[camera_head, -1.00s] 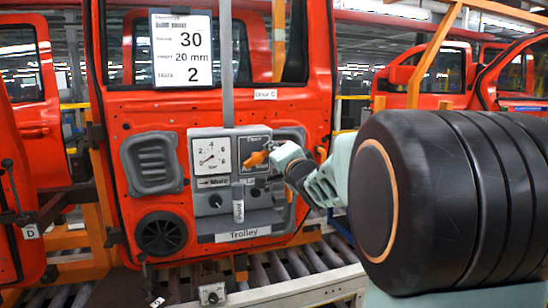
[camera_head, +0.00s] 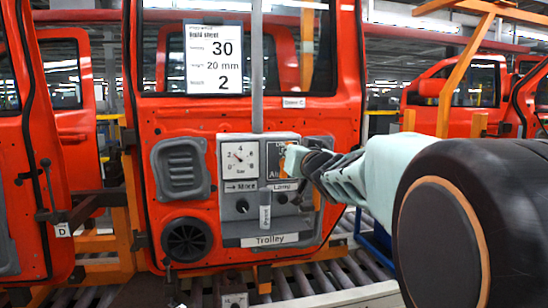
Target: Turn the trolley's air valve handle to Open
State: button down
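The trolley's grey panel (camera_head: 232,222) is on the red door in the middle of the head view. A dark valve plate at its upper right carries the orange air valve handle (camera_head: 282,173). Only slivers of orange show, so the handle's angle is unclear. My gripper (camera_head: 292,160) is in front of this plate, reaching in from the right, and covers most of the handle and lettering. I cannot tell whether its fingers touch or hold the handle. The pressure gauge (camera_head: 238,160) left of the plate shows its needle pointing up and left.
Below the gauge and valve are two dark knobs, the left one (camera_head: 242,206) under a "More" label. A build sheet (camera_head: 213,58) is above on the door. A roller conveyor (camera_head: 315,283) runs below. My arm fills the right side.

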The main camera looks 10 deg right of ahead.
jog(key=shift+a+n+b, duration=0.4)
jog(key=shift+n, duration=0.6)
jog(key=c, duration=1.8)
grip_release()
jog(key=shift+c, duration=0.2)
jog(key=shift+r, duration=0.1)
notch_tip(320, 180, up, 10)
